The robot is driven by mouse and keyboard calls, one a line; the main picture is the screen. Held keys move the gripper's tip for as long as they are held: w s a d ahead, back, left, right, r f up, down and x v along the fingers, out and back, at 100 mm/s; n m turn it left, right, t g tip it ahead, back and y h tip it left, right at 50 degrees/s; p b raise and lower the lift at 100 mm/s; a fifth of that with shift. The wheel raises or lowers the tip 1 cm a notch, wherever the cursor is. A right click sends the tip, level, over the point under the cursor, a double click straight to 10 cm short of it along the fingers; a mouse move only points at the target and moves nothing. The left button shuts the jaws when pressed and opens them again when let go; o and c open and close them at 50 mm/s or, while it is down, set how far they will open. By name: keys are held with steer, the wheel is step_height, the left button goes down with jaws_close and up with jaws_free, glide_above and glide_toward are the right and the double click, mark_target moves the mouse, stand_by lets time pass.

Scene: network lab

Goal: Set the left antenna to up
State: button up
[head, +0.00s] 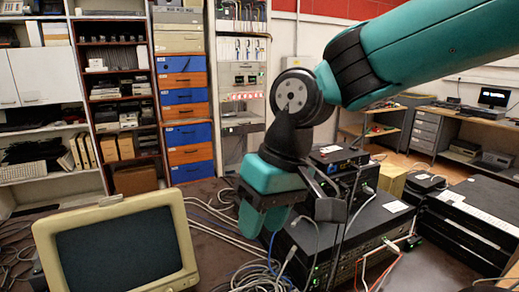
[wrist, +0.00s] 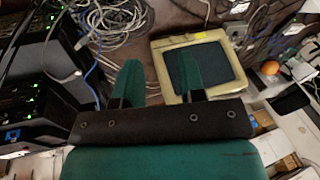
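A small black network box (head: 338,155) tops the stack of devices to the right of my gripper in the head view. I cannot clearly make out a left antenna on it; dark upright parts (head: 328,206) beside my wrist overlap that area, and I cannot tell what they are. My gripper (head: 263,221) hangs downward over the cables, left of the stack and right of the monitor. In the wrist view its two green fingers (wrist: 160,80) stand apart with nothing between them, so it is open and empty.
A beige monitor (head: 117,245) stands at the front left, also in the wrist view (wrist: 200,62). Loose cables (head: 262,276) lie below my gripper. A large black rack unit (head: 360,225) sits under the stack; more black units (head: 475,215) stand at right. Shelves and drawers (head: 187,97) line the back.

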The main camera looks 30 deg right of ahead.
steer(key=w+d+r+m+h+p, duration=0.15)
steer(key=w+d+r+m, duration=0.25)
steer(key=w+d+m, duration=0.4)
steer(key=w+d+r+m+t+h+p, duration=0.15)
steer(key=w+d+r+m, duration=0.35)
steer(key=w, duration=0.6)
steer(key=w+d+r+m+p, duration=0.2)
steer(key=w+d+m, duration=0.5)
steer(key=w+m, duration=0.15)
steer(key=p+x, duration=0.1)
steer(key=x, duration=0.4)
steer(key=p+x, duration=0.1)
steer(key=x, duration=0.5)
steer(key=p+x, duration=0.1)
steer(key=x, duration=0.4)
steer(key=shift+w+d+f, duration=0.1)
steer(key=shift+w+d, duration=0.15)
steer(key=shift+w, duration=0.1)
steer(key=shift+c, duration=0.2)
jaws_close()
